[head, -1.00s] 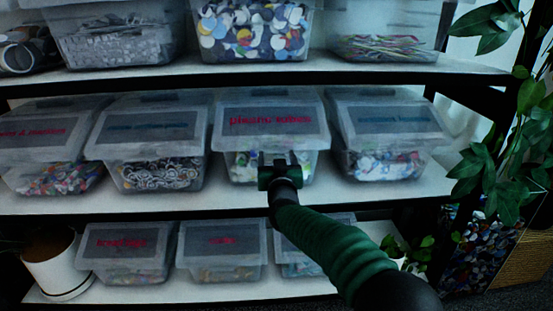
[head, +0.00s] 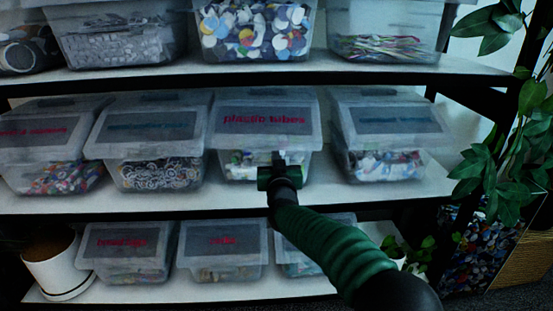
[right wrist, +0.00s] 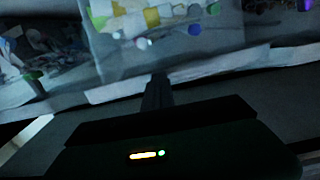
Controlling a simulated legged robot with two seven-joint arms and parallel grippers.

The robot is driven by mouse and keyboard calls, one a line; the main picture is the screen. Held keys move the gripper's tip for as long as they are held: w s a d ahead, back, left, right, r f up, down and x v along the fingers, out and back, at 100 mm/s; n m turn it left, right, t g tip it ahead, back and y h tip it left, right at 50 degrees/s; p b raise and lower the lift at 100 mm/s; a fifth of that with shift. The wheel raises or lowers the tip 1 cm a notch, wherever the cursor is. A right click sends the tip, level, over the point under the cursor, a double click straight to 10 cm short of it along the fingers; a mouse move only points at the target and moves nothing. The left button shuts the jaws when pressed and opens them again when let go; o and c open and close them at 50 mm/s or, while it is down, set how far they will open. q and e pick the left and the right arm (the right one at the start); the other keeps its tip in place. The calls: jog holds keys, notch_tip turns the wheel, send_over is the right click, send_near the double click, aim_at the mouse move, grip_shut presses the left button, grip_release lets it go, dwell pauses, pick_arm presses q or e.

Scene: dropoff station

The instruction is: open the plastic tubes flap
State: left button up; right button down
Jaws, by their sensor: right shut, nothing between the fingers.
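The plastic tubes bin (head: 235,164) stands on the middle shelf. It is translucent with mixed pieces inside. Its flap (head: 265,121), with a dark panel and red lettering, is down over the front. My right gripper (head: 279,160) is in front of the bin, just below the flap's lower edge, shut and empty. Whether it touches the flap or bin cannot be told. In the right wrist view the shut fingers (right wrist: 158,90) point at the lower part of the bin (right wrist: 170,35), seen close with yellow, white and green pieces. My left gripper is not in view.
Similar bins stand close on both sides, one at left (head: 150,130) and one at right (head: 385,130). More bins fill the shelves above and below. A leafy plant (head: 490,170) stands at the right. The middle shelf's front edge (head: 210,205) runs below the bins.

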jog(key=shift+d, duration=0.15)
jog(key=c, duration=2)
grip_release()
jog(key=shift+c, duration=0.2)
jog(key=o, duration=2)
jog(key=shift+o, duration=0.2)
jog(key=shift+s, duration=0.1)
jog(key=s+p, duration=0.2)
jog(key=s, duration=1.4)
jog(key=shift+s, duration=0.3)
jog(key=shift+f, duration=0.1)
